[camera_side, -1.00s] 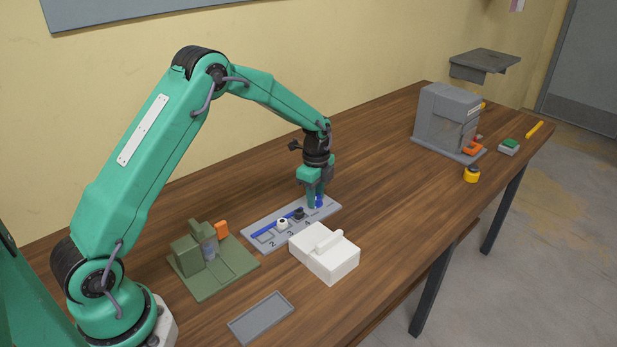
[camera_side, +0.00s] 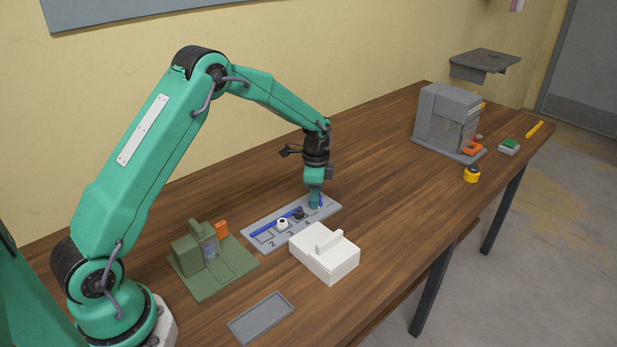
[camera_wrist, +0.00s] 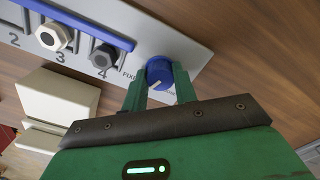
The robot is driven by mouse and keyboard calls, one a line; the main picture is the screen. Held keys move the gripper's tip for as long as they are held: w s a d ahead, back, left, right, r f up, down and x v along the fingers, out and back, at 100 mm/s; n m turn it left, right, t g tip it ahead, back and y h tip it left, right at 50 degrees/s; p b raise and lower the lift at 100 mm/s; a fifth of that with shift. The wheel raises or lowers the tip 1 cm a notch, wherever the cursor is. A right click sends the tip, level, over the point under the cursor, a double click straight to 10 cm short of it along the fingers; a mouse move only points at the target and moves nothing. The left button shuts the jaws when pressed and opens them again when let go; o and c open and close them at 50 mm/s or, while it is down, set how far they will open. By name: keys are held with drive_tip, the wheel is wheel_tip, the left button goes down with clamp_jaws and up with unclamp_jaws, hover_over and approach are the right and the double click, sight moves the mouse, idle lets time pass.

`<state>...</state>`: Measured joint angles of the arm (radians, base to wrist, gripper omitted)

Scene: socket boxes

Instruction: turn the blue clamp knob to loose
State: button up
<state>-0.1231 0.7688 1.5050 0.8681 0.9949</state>
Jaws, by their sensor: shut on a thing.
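The blue clamp knob (camera_wrist: 159,72) sits at the end of the grey socket plate (camera_wrist: 195,52), with a white pointer line on its face. Printed words lie on either side of it, partly hidden by my fingers. My gripper (camera_wrist: 160,88) is shut on the knob, one green finger on each side. In the side view my gripper (camera_side: 315,204) points down at the plate's right end, and only a sliver of the blue knob (camera_side: 321,201) shows. A blue clamp bar (camera_side: 277,224) runs along the plate beside a white fitting (camera_side: 282,224) and a black fitting (camera_side: 299,214).
A white box (camera_side: 324,258) with a raised handle stands just in front of the plate. A green fixture (camera_side: 212,262) is to the left, a grey tray (camera_side: 261,318) nearer the front. A grey machine (camera_side: 447,118) and yellow-black item (camera_side: 471,174) stand far right.

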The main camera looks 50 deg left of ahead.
drive_tip(key=n, duration=1.3)
idle(0.4)
drive_tip(key=o, duration=1)
wheel_tip(320, 180, up, 7)
drive_tip(key=shift+f, duration=0.1)
drive_tip(key=shift+r, duration=0.5)
